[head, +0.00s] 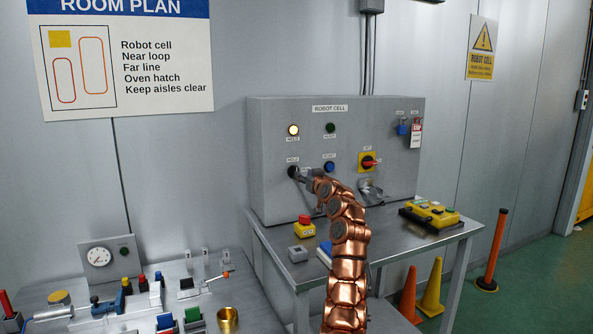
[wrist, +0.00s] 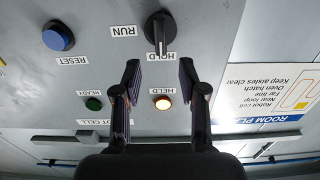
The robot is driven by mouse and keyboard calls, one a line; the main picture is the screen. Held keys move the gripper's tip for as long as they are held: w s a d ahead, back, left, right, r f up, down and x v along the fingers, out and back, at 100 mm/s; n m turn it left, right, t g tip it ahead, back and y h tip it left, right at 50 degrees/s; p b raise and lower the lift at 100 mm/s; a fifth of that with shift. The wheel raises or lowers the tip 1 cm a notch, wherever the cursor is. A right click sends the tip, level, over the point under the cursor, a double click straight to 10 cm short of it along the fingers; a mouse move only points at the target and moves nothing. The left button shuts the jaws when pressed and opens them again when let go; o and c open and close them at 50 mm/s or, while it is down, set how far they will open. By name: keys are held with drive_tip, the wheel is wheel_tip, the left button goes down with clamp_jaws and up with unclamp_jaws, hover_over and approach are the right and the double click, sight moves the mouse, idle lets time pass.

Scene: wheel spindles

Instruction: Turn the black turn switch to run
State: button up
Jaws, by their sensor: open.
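The black turn switch (wrist: 159,30) is on the grey panel, at the upper middle of the upside-down wrist view. Its white pointer line aims at the HOLD label (wrist: 161,57); the RUN label (wrist: 123,31) is off to one side. In the head view the switch (head: 293,172) shows at the panel's left, partly beside my gripper (head: 306,178). In the wrist view my gripper (wrist: 160,72) is open and empty. Its two fingertips are spread either side of the HOLD label, short of the knob in the picture. I cannot tell the exact gap to the panel.
A blue RESET button (wrist: 58,37) is near the switch. A yellow-and-red button box (head: 305,227) stands on the table below.

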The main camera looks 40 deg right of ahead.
sight(297, 169)
drive_tip(key=shift+p+x, duration=0.8)
drive_tip(key=shift+p, duration=0.05)
drive_tip(key=shift+p+x, duration=0.4)
drive_tip(key=shift+x, duration=0.9)
drive_tip(key=shift+w+d+r+p, duration=0.15)
drive_tip(key=shift+w+p, duration=0.25)
drive_tip(key=shift+p, duration=0.05)
drive_tip(key=shift+w+d+r+p, duration=0.1)
drive_tip(key=shift+w+p, duration=0.3)
drive_tip(key=shift+p, duration=0.05)
drive_tip(key=shift+w+d+f+p, duration=0.1)
drive_tip(key=shift+w+f+p, duration=0.1)
drive_tip(key=shift+w+p, duration=0.25)
drive_tip(key=shift+w, duration=0.1)
clamp_jaws()
drive_tip(key=shift+f, duration=0.1)
